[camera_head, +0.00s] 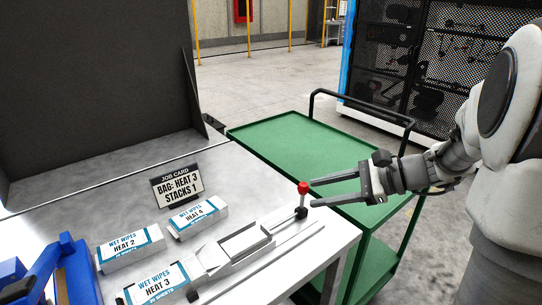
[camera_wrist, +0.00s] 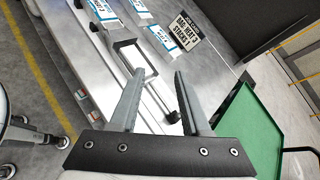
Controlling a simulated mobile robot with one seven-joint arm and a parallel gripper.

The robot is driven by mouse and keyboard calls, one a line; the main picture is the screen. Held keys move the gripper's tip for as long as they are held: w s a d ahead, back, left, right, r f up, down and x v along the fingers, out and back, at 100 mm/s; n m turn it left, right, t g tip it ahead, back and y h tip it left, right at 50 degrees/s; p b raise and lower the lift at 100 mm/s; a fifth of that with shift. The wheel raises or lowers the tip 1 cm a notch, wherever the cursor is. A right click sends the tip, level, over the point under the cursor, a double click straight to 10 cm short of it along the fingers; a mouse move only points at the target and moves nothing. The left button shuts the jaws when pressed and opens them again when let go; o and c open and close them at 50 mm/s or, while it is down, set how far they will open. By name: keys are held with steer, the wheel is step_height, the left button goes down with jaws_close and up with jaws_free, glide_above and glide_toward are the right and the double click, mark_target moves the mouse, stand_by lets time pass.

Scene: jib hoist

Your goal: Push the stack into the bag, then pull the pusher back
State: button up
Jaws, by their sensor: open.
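My gripper (camera_head: 313,195) is open and empty, its two fingers pointing left. In the wrist view my gripper (camera_wrist: 160,72) is open, and the red knob is not clearly visible. A pack labelled "Wet Wipes Heat 3" (camera_head: 157,286) lies at the channel's left end. The bag cannot be made out.
Packs labelled Heat 2 (camera_head: 133,249) and Heat 4 (camera_head: 198,217) lie behind the channel, near a job card (camera_head: 177,185) reading "Bag: Heat 3, Stacks 1". Blue equipment (camera_head: 45,272) stands at left. A green cart (camera_head: 300,145) stands beyond the metal table.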

steer(key=w+d+f+m+t, duration=0.1)
steer(key=d+f+m+t, duration=0.1)
steer(key=d+f+m, duration=0.1)
steer(key=w+d+f+m+t+y+b, duration=0.1)
steer(key=w+d+f+m+t, duration=0.1)
steer(key=f, duration=0.3)
steer(key=w+d+f+m+t+b, duration=0.1)
steer(key=w+d+f+m+t, duration=0.1)
steer(key=d+f+m+t, duration=0.1)
steer(key=shift+w+d+f+m+y, duration=0.1)
steer(key=shift+d+f+m+y, duration=0.3)
steer(key=shift+d+f, duration=0.45)
steer(key=b+x, duration=0.1)
steer(key=x, duration=1.6)
steer(key=shift+w, duration=0.15)
jaws_close()
steer(key=shift+r, duration=0.1)
